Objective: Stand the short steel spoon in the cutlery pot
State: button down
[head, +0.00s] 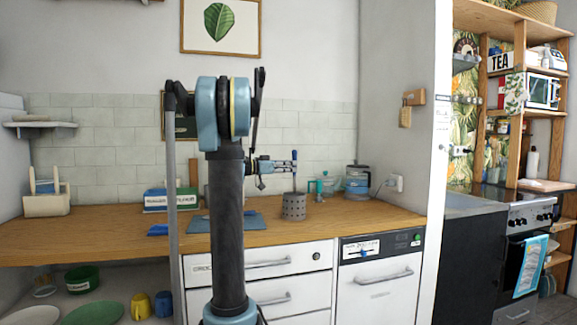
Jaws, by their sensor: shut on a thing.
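The cutlery pot (294,208) is a grey, perforated cylinder standing upright on the wooden counter, right of my arm's column. My gripper (290,166) is above the pot and shut on a thin upright thing, most likely the short steel spoon (294,182). The spoon shows only as a thin dark line between the gripper and the pot's mouth. It is too small to tell whether its lower end is inside the rim or just above it. My arm hides part of the counter and wall.
A wooden counter (100,232) runs along the tiled wall. A clear kettle (357,182) and a teal item (327,183) stand right of the pot. A blue-grey mat (255,223) and a green-and-blue box (160,200) lie to the left. A wall edge stands farther right.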

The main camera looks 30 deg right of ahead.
aim_at(293, 180)
jog(key=shift+f, duration=2.95)
jog(key=c, duration=1.5)
grip_release()
jog(key=a, duration=0.8)
jog(key=w+a, duration=0.1)
jog(key=a, duration=0.3)
